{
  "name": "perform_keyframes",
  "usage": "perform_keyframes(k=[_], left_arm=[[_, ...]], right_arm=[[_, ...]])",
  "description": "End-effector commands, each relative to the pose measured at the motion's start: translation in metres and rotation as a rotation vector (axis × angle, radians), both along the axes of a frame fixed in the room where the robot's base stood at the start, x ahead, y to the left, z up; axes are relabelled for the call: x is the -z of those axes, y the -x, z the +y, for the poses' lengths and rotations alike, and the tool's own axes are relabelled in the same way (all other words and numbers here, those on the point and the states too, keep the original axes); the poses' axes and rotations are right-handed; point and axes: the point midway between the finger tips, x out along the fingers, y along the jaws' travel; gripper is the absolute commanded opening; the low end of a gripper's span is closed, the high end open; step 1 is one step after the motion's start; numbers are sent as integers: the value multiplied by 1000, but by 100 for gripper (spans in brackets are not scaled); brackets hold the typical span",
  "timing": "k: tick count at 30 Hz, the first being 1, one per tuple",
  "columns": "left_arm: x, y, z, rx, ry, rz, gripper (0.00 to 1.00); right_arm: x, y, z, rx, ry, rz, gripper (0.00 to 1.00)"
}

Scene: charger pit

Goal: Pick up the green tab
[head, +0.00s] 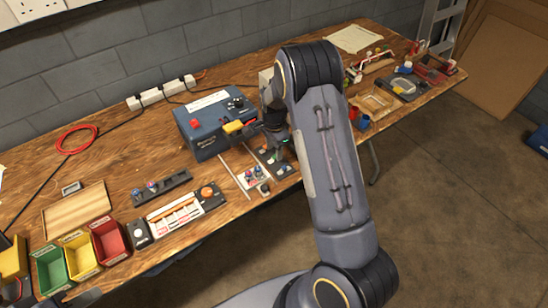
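My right gripper (268,132) hangs under the big grey arm, at the right end of the blue box and above the dark tray. It is small and dark here, and I cannot tell whether its fingers are open or shut, or whether they hold anything. A tiny green spot (284,168) shows on the dark tray (275,163) just below the gripper; it may be the green tab, but it is too small to be sure. My arm hides the area right of the tray. My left gripper is not in view.
The blue box (205,140) with a red button stands behind the tray. A white card (250,178) with small parts lies left of it. A keyed panel (175,215) and green (48,270), yellow (80,256) and red (112,243) bins line the front left.

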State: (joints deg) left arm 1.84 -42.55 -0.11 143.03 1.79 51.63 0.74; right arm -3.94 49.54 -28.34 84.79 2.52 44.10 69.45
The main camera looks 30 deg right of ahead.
Motion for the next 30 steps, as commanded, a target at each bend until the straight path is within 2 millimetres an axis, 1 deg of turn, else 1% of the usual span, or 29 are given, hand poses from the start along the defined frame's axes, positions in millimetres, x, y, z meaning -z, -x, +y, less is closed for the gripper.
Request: perform_keyframes(k=[1, 3, 6, 9, 14, 23, 24, 30], left_arm=[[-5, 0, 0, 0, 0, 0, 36], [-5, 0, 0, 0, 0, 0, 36], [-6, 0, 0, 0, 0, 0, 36], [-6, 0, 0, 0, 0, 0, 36], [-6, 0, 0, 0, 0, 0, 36], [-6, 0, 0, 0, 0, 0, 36], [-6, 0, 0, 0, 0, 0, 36], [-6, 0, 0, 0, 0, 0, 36]], right_arm=[[7, 1, -2, 2, -1, 6, 40], [18, 1, -1, 0, -1, 4, 40], [27, 0, -1, 0, -1, 2, 40], [30, 0, -1, 0, -1, 1, 40], [29, 0, -1, 0, -1, 0, 40], [29, 0, -1, -1, -1, 0, 2], [29, 0, -1, -1, -1, 0, 0], [29, 0, -1, -1, -1, 0, 0]])
